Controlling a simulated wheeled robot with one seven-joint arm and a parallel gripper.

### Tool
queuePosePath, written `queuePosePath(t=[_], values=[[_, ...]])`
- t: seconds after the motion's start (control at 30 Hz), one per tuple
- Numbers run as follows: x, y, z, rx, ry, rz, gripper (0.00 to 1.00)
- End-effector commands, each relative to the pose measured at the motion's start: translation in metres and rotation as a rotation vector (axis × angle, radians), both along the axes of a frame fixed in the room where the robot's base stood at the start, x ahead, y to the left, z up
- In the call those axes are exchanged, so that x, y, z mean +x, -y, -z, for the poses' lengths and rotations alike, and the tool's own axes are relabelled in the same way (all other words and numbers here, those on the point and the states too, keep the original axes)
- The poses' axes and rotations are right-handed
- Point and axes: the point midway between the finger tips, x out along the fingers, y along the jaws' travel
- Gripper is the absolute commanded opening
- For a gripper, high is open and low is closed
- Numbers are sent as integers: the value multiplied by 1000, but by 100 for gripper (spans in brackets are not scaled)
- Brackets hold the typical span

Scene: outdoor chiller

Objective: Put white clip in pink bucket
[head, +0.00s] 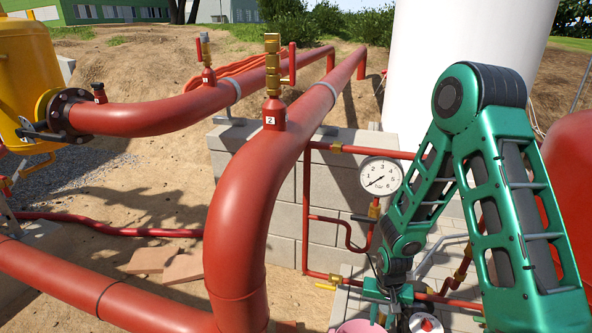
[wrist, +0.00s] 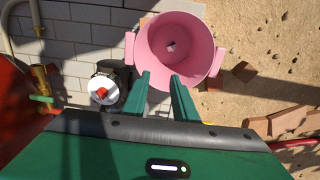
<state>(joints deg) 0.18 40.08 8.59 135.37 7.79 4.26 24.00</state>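The pink bucket (wrist: 196,52) is open towards the camera in the wrist view, just beyond my fingertips. Its rim also shows at the bottom edge of the head view (head: 358,327). A small pale and dark object (wrist: 170,45) lies on the bucket's floor; it may be the white clip, but it is too small to tell. My gripper (wrist: 159,78) is open, with a gap between its two green fingers and nothing seen in it. The fingertips overlap the near rim in the wrist view. In the head view my gripper (head: 388,296) is above the bucket, partly cut off.
A dark container with a white top and red knob (wrist: 104,90) stands left of the bucket. Large red pipes (head: 247,215), a pressure gauge (head: 381,177) and a block wall (head: 285,205) are close by. Brick pieces (wrist: 285,120) lie on sand to the right.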

Motion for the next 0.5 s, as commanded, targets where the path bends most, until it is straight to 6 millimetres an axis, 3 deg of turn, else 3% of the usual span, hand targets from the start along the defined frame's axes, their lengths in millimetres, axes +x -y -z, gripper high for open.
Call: queuePosePath(t=[0.03, 0.23, 0.5], values=[[3, 12, -19, -14, 10, 8, 26], [-5, 57, -88, -62, 7, 32, 26], [-39, 106, -174, -95, -2, 83, 26]])
